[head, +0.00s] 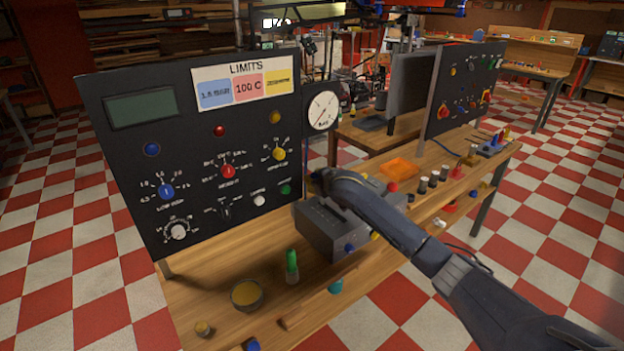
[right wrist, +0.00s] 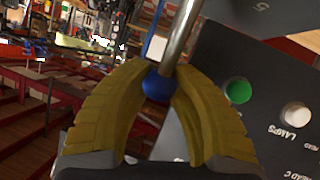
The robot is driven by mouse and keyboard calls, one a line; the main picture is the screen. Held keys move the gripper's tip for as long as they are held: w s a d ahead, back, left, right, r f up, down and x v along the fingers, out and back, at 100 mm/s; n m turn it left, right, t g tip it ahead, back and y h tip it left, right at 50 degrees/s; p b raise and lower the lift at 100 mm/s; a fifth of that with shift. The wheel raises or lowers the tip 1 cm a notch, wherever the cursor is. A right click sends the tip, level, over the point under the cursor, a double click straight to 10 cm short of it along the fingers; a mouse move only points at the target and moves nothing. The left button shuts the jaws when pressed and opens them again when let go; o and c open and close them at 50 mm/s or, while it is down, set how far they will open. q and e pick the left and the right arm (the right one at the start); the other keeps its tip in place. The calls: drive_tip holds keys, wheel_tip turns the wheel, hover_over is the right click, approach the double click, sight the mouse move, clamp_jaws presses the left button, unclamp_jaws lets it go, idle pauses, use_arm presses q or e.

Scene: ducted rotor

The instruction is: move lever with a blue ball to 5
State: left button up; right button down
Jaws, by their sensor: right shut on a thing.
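In the right wrist view, the blue ball (right wrist: 157,86) sits between the yellow fingers of my right gripper (right wrist: 160,90), which is shut on it. A shiny metal lever rod (right wrist: 182,35) runs from the ball toward the top of that view. A figure 5 (right wrist: 262,5) shows upside down on a dark surface beyond the rod. In the head view, my right gripper (head: 319,183) is above the back of a grey box (head: 325,230); the held ball and most of the rod are hidden there. My left gripper is in neither view.
A black panel (head: 110,150) with knobs and a gauge (head: 322,109) stands behind and left of the box. A green-topped object (head: 292,266) and a bowl (head: 246,294) stand on the wooden bench in front. An orange tray (head: 399,168) lies beyond my right arm.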

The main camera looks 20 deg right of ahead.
drive_tip(key=shift+f, duration=0.1)
drive_tip(key=c, duration=1)
unclamp_jaws()
drive_tip(key=v, duration=1.2)
drive_tip(key=shift+a, duration=0.15)
